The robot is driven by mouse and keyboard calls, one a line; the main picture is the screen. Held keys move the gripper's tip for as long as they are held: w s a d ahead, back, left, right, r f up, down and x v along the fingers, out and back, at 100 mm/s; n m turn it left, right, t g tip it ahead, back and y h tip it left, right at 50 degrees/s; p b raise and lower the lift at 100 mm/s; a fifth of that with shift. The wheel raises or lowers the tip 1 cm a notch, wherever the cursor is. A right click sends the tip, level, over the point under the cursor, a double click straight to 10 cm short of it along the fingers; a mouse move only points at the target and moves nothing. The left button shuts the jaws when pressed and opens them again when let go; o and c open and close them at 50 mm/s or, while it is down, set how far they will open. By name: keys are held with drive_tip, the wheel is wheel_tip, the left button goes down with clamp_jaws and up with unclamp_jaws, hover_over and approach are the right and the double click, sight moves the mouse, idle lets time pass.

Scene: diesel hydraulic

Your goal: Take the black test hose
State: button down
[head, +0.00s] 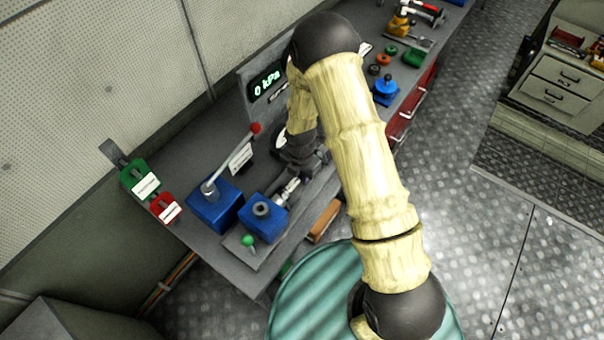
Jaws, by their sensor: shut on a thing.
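My gripper (305,165) is low over the bench, partly hidden behind my own arm. It is shut on a dark piece with a silver metal fitting, which I take for the black test hose (288,191). The fitting points down-left to the blue block (262,213) with a round dark port on top. Whether the fitting touches the block I cannot tell. The rest of the hose is hidden or too dark to make out.
Left of it stands a blue pump (214,205) with a red-knobbed lever. Behind is a display (267,83) reading 0 kPa. Green (139,178) and red (164,207) labelled blocks are at the wall. Tools crowd the far bench.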

drive_tip(key=shift+w+d, duration=0.6)
drive_tip(key=shift+w, duration=0.1)
drive_tip(key=shift+w+d, duration=0.1)
drive_tip(key=shift+w, duration=0.1)
drive_tip(key=shift+w+d, duration=0.3)
idle(0.7)
drive_tip(key=shift+w+r+p, duration=0.1)
drive_tip(key=shift+r+p, duration=2.65)
drive_tip(key=shift+r, duration=1.45)
drive_tip(key=shift+s+r, duration=0.2)
drive_tip(key=shift+r, duration=0.15)
drive_tip(key=shift+w+f, duration=0.1)
drive_tip(key=shift+f, duration=0.05)
